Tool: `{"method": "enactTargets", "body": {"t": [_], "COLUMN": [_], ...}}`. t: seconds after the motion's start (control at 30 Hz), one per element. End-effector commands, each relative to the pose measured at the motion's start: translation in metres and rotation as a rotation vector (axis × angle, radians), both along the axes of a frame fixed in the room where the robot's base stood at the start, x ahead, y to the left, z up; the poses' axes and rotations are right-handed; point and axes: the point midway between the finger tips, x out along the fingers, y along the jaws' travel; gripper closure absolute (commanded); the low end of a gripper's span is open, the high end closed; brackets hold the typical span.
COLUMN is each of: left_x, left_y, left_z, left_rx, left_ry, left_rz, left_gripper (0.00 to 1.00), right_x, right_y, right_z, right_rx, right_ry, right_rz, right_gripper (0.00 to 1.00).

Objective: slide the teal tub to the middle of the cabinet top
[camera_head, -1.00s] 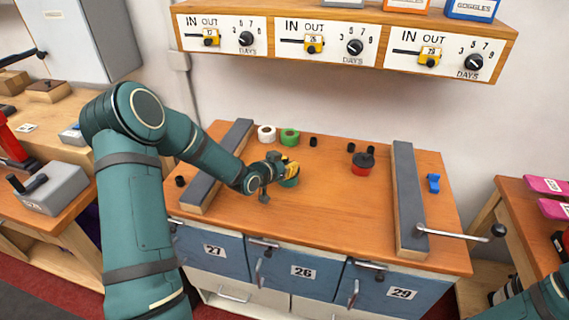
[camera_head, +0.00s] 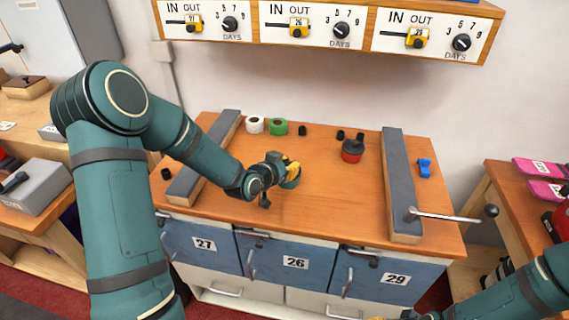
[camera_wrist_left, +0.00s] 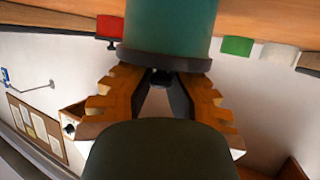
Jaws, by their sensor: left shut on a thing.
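The teal tub (camera_head: 289,184) stands on the wooden cabinet top (camera_head: 330,205), a little left of its middle. My left gripper (camera_head: 292,171) is shut on the tub, and its yellow fingers partly hide it in the head view. In the left wrist view the tub (camera_wrist_left: 170,25) fills the top middle, with a dark band at its end between the fingers (camera_wrist_left: 160,85). My right arm comes in at the lower right of the head view; its gripper is mostly cut off by the bottom edge.
A red tub with a dark top (camera_head: 352,150), a white roll (camera_head: 254,125) and a green roll (camera_head: 278,127) stand towards the back. Grey-topped bars (camera_head: 204,158) (camera_head: 398,180) flank the top. A blue clip (camera_head: 425,168) lies right. The middle and front are clear.

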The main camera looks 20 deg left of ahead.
Motion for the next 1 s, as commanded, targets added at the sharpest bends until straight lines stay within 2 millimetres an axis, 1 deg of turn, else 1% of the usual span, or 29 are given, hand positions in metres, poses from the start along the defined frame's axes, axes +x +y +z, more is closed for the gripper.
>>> {"method": "enactTargets", "body": {"t": [0.03,0.4,0.53,0.83,1.0], "left_x": [-0.008,-0.019,-0.022,-0.022,-0.024], "left_y": [-0.007,-0.026,-0.029,-0.029,-0.031], "left_z": [-0.012,-0.012,-0.011,-0.011,-0.012], "left_rx": [-0.004,-0.005,-0.005,-0.005,-0.005], "left_ry": [0.031,0.031,0.032,0.032,0.031], "left_rz": [-0.01,-0.008,-0.008,-0.008,-0.008], "left_gripper": [1.0,1.0,1.0,1.0,1.0], "right_x": [0.0,0.002,0.003,0.003,0.003], "right_y": [0.0,0.0,0.0,0.0,0.0], "right_z": [-0.003,-0.013,-0.014,-0.014,-0.02], "right_rx": [0.0,-0.001,-0.001,-0.001,-0.001], "right_ry": [-0.001,-0.006,-0.007,-0.007,-0.006], "right_rz": [0.0,-0.001,-0.002,-0.002,-0.001], "right_gripper": [0.53,0.53,0.53,0.53,0.53]}}
